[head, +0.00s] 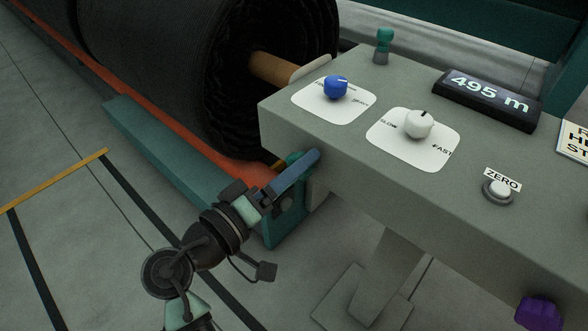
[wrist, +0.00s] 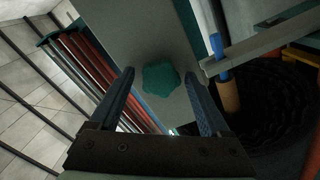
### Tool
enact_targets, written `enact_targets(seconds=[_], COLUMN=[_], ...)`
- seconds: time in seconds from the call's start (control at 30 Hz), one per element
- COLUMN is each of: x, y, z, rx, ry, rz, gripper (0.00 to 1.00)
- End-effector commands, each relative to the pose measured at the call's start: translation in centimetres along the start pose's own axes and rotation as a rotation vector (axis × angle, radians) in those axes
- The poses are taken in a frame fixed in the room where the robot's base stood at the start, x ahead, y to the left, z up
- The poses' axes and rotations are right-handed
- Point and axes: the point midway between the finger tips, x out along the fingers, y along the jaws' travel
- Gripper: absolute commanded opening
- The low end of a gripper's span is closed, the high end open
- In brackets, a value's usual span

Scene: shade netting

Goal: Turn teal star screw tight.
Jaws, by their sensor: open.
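The teal star screw (wrist: 161,78) is a lobed knob on a grey panel, in the middle of the wrist view. In the head view a bit of teal (head: 293,158) at the console's left end looks like it, mostly hidden behind my blue finger. My gripper (head: 309,160) is at that end, below the console top. It also shows in the wrist view (wrist: 160,75), open and empty, one blue finger on each side of the screw with gaps between. I cannot tell whether the fingertips reach around the screw or stop short of it.
The grey console (head: 340,130) carries a blue knob (head: 336,87), a white knob (head: 419,124), a small teal post (head: 384,45), a display (head: 487,98) and a zero button (head: 498,190). A purple knob (head: 540,312) is on its front. A black netting roll (head: 210,70) lies behind.

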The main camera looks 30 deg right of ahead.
Motion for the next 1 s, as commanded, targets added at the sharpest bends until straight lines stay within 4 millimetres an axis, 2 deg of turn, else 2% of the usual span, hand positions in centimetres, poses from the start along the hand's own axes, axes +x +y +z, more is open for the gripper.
enact_targets(seconds=[0.17, 0.7, 1.0], x=[-0.3, -4.5, -5.0], y=[0.0, 0.0, 0.0], z=[0.0, 0.0, 0.0], rx=[-0.002, -0.002, -0.002], ry=[0.001, 0.002, 0.0], rz=[-0.001, -0.001, 0.0], gripper=[0.81, 0.81, 0.81])
